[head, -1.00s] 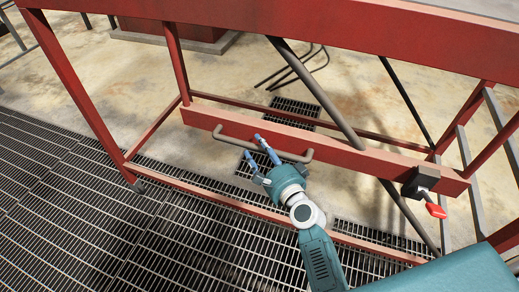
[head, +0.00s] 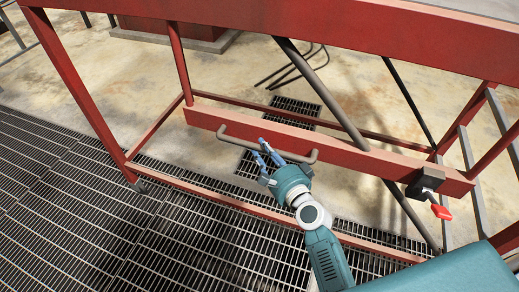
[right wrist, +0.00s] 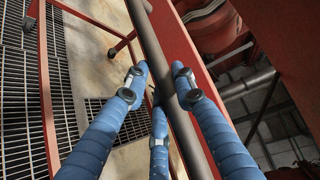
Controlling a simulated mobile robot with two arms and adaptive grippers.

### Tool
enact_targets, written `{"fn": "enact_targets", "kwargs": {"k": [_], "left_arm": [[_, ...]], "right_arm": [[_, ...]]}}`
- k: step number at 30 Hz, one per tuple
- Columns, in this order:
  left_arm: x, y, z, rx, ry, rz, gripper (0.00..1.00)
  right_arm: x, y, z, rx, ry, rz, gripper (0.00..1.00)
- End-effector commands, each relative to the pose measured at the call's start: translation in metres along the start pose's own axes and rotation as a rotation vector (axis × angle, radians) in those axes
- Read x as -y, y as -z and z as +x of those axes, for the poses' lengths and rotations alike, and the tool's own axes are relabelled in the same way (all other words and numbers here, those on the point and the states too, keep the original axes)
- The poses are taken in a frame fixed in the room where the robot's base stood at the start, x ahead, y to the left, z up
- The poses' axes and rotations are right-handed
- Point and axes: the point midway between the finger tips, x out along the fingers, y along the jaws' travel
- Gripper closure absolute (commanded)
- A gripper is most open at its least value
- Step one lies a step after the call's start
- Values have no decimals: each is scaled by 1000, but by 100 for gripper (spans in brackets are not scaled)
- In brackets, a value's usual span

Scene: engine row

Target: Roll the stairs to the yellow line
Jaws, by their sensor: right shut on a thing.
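The stairs have a red metal frame (head: 80,95) with a red cross beam (head: 350,157) low across it. A grey bar handle (head: 235,139) is fixed along that beam. My right gripper (head: 264,152) is at the middle of the handle, shut on it. In the right wrist view the blue fingers of my right gripper (right wrist: 158,82) lie on both sides of the grey handle bar (right wrist: 155,50). A small wheel (head: 138,186) shows at the left foot of the frame. The yellow line and my left gripper are not in view.
A red lever (head: 441,212) on a dark bracket sits at the beam's right end. Dark floor grating (head: 60,215) covers the near left, with bare concrete (head: 110,115) beyond. A red block on a grey plinth (head: 205,44) stands behind the frame.

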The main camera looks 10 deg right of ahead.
Motion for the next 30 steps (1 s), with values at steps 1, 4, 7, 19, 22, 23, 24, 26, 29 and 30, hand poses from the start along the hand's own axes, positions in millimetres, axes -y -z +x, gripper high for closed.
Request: {"fn": "enact_targets", "kwargs": {"k": [1, 4, 7, 19, 22, 23, 24, 26, 29, 30], "left_arm": [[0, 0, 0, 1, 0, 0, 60], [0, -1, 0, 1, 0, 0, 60], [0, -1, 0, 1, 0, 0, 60], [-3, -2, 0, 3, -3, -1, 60], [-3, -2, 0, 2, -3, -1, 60], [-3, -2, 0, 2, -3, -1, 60], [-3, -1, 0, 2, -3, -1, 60], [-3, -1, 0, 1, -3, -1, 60], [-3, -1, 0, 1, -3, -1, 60], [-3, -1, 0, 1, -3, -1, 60]], "right_arm": [[-3, 5, -2, -10, -4, 1, 100], [-4, 5, -2, -10, -4, 1, 61], [-3, 4, -2, -8, -4, 1, 55], [-3, 3, -18, -6, -4, -1, 55], [-4, 3, -37, -7, -5, -2, 55], [-4, 3, -44, -7, -6, -2, 55], [-4, 3, -53, -6, -6, -2, 55], [-4, 3, -66, -7, -6, -2, 55], [-4, 3, -87, -6, -6, -2, 55], [-4, 3, -94, -7, -6, -1, 55]]}}
